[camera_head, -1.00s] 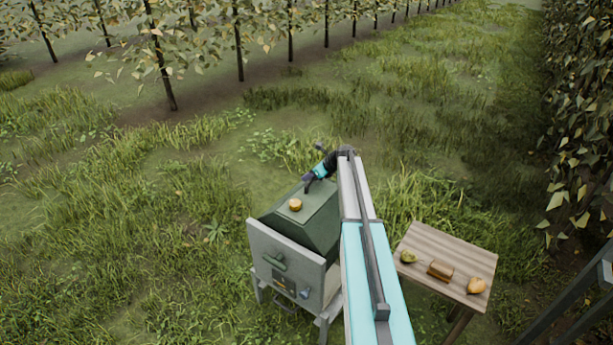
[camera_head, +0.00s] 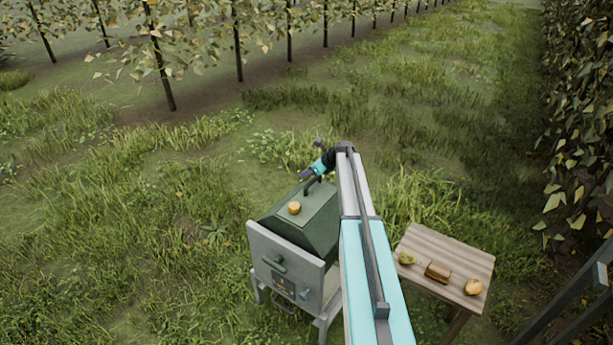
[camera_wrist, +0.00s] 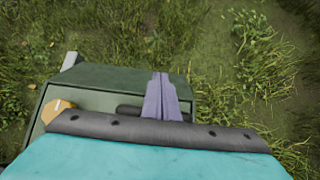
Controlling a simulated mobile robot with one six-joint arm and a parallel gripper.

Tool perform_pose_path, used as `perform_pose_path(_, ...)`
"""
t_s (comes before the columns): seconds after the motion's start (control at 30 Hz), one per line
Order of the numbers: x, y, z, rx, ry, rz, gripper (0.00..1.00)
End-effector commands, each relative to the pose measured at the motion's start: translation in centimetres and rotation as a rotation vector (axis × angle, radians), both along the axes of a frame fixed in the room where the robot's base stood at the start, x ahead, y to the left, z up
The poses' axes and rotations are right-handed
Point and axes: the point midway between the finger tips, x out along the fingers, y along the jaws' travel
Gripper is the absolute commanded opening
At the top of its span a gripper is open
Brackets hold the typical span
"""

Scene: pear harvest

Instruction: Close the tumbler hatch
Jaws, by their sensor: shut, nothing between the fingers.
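The tumbler is a dark green, faceted drum (camera_head: 318,232) between pale grey end panels, standing on legs left of my arm. Its flat green top panel (camera_head: 312,208) looks like the hatch and appears to lie flat on the drum. I cannot tell whether it is fully seated. A dark upright handle (camera_head: 307,189) stands near its far edge. My gripper (camera_head: 304,175) is shut and empty, just above the handle. In the wrist view its purple-grey fingers (camera_wrist: 163,97) are together over the panel's far edge, beside the dark handle (camera_wrist: 128,111). I cannot tell if they touch.
A round yellow-orange thing (camera_head: 294,208) sits on the top panel. A wooden table (camera_head: 445,245) at right holds a green pear (camera_head: 407,258), a brown block (camera_head: 438,271) and a yellow-orange fruit (camera_head: 473,287). Grass beyond the tumbler is clear.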

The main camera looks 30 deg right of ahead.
Motion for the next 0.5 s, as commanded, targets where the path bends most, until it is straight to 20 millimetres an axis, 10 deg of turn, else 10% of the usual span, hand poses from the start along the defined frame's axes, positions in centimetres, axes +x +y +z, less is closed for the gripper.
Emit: perform_pose_path(0.5, 0.0, -0.1, 5.5, 0.0, -0.002, -0.001, 0.0)
